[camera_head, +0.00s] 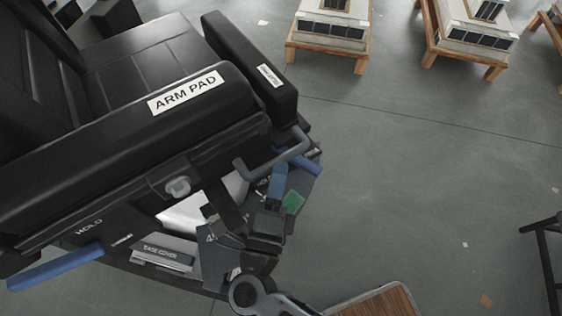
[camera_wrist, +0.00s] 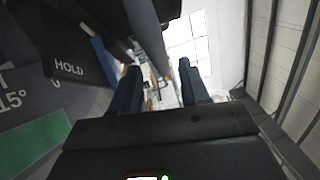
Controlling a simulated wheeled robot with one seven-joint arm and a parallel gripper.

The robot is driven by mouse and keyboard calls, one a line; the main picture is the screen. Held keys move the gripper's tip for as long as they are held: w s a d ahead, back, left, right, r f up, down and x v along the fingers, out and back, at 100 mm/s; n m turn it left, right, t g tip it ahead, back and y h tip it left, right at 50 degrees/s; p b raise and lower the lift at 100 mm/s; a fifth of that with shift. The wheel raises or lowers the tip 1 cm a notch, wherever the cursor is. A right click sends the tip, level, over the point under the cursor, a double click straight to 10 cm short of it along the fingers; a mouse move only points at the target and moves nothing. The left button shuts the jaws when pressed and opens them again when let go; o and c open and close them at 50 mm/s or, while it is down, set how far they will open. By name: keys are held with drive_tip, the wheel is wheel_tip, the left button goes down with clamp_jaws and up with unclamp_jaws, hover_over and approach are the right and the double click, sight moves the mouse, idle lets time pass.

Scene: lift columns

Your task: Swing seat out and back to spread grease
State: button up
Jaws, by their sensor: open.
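The black seat (camera_head: 140,60) fills the upper left of the head view, with its side pad labelled ARM PAD (camera_head: 110,125). A bent grey bar (camera_head: 270,163) sticks out at its front corner, close to a blue lever (camera_head: 306,165). My gripper (camera_head: 270,207) is open beside the seat's front corner, below that bar. In the wrist view my gripper (camera_wrist: 160,85) has its fingers apart, with a grey bar (camera_wrist: 147,35) ahead of the gap. A blue lever (camera_wrist: 105,62) shows left of the fingers, near a HOLD plate (camera_wrist: 72,70). Contact cannot be told.
Another blue lever (camera_head: 55,268) projects at lower left, near a HOLD marking. A panel labelled BASE COVER (camera_head: 165,255) lies under the seat. Wooden stands (camera_head: 328,50) with stacked goods are at the back. A wooden top (camera_head: 375,305) and black frame (camera_head: 545,260) are at right.

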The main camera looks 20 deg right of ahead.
drive_tip(key=shift+v, duration=1.75)
drive_tip(key=s+d+r+n+g+y, duration=0.1)
drive_tip(key=s+d+r+n+y, duration=0.4)
drive_tip(key=s+n, duration=0.6)
drive_tip(key=s+d+r+n+g+y, duration=0.1)
drive_tip(key=s+d+r+n+y, duration=0.4)
drive_tip(key=s+d+n, duration=0.5)
wheel_tip(320, 180, up, 3)
drive_tip(key=s+n, duration=0.1)
drive_tip(key=n, duration=0.3)
drive_tip(key=shift+s+n, duration=0.3)
drive_tip(key=shift+s, duration=0.05)
drive_tip(key=shift+w+f, duration=0.1)
drive_tip(key=shift+f, duration=0.1)
